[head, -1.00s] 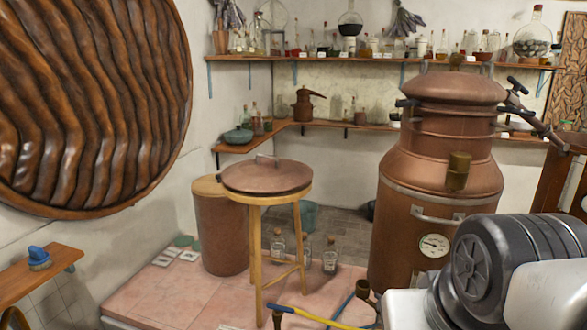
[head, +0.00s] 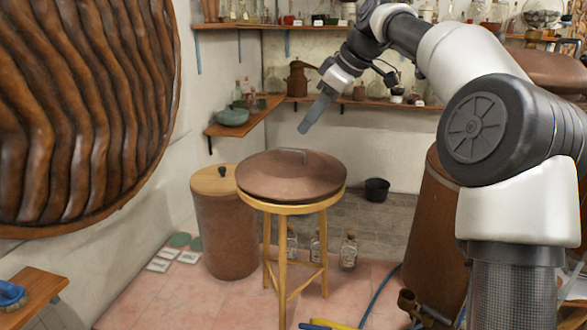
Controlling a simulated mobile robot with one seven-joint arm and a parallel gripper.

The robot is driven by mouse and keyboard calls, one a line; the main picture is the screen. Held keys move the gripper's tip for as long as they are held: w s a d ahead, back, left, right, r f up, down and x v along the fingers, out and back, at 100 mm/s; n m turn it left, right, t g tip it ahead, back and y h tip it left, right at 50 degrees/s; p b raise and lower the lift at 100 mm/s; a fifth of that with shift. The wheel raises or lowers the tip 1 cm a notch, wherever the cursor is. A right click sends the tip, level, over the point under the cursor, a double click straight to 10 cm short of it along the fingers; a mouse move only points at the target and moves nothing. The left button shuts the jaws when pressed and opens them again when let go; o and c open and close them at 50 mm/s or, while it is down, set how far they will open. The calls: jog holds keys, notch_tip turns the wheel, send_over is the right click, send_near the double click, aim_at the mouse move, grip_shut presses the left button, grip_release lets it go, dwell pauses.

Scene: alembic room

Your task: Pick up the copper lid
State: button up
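The copper lid (head: 291,176) is a wide, shallow copper dome with a raised bar handle (head: 292,155) on top. It lies on a round wooden stool (head: 291,207) in the middle of the head view. My gripper (head: 304,130) is above the lid, close over the handle in the picture, and points down and to the left. It does not appear to touch the lid. It is seen side-on, so I cannot tell whether its fingers are apart.
A copper drum (head: 225,235) with a wooden top stands left of the stool. A large copper still (head: 437,225) stands to the right, partly behind my arm. Shelves with bottles line the back wall. Several glass jars (head: 348,250) stand on the floor behind the stool.

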jog(key=w+d+n+y, duration=0.1)
jog(key=w+d+y, duration=0.1)
jog(key=w+d, duration=0.4)
send_near(291, 162)
jog(key=shift+w+a+r+t, duration=0.25)
jog(key=shift+a+r+t, duration=0.05)
jog(key=shift+a+r, duration=0.35)
jog(key=x, duration=0.5)
jog(key=shift+a, duration=0.2)
grip_shut()
dwell(0.4)
jog(key=shift+r, duration=0.1)
